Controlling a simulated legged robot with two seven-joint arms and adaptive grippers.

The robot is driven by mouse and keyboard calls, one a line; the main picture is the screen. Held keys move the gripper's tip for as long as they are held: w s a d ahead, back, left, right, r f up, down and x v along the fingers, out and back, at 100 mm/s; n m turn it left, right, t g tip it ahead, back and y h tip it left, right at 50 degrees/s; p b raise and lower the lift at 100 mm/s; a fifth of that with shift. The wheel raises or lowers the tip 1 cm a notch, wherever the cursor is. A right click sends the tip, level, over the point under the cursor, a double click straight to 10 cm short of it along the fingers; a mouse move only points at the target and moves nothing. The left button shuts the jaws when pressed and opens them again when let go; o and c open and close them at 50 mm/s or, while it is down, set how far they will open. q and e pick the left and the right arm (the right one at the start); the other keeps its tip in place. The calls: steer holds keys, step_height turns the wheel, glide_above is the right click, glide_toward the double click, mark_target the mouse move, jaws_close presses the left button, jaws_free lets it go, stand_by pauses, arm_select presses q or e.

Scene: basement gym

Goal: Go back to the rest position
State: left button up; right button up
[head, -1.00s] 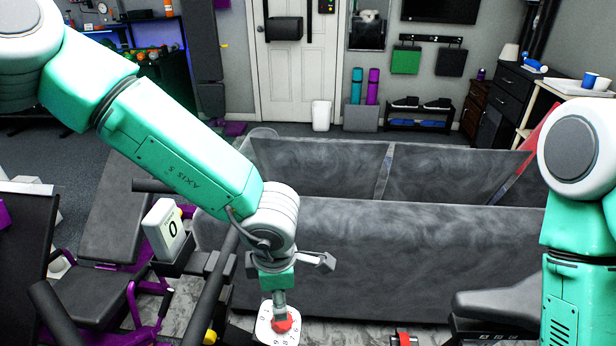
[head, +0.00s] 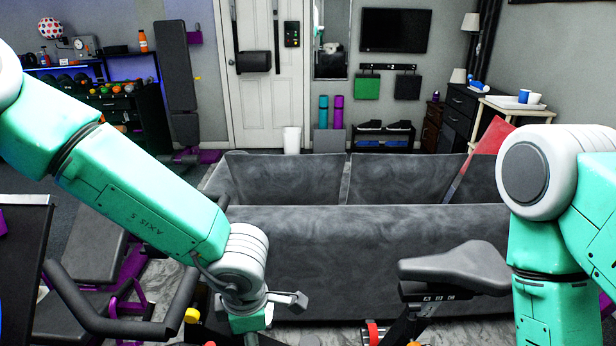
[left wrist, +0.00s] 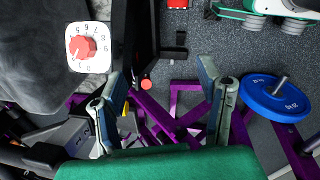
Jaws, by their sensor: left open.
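My left arm (head: 150,210) comes in from the left in the head view and bends downward, with its gripper cut off by the bottom edge. In the left wrist view my left gripper (left wrist: 160,88) is open, its two fingers wide apart and nothing between them. A white dial with a red knob (left wrist: 88,47) and numbers shows at upper left of that view, beside the left finger against dark grey. I cannot tell what it rests on. My right arm (head: 555,240) stands at the right in the head view. Its gripper is out of view.
A large grey sofa (head: 370,260) stands ahead. An exercise bike seat (head: 455,268) stands before it, near my right arm. Gym benches (head: 85,265) with purple frames stand at left. A blue weight plate (left wrist: 272,98) shows in the left wrist view.

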arm_select(q)
steer(key=s+a+f+m+t+y+b, duration=0.1)
steer(key=s+a+f+m, duration=0.7)
steer(key=a+f+m, duration=0.45)
steer(key=s+a+f+m+g, duration=0.1)
steer(key=s+a+m, duration=0.2)
steer(key=s, duration=0.4)
steer(key=s+a+f+m+g+h, duration=0.1)
steer(key=s+a+f+m, duration=0.1)
steer(key=s+m, duration=0.3)
steer(key=shift+s+a+f+b, duration=0.3)
steer(key=shift+s+a+b, duration=0.15)
steer(key=shift+s, duration=0.5)
arm_select(e)
steer(key=shift+w+f, duration=0.25)
steer(key=shift+f, duration=0.75)
arm_select(q)
steer(key=shift+m, duration=0.25)
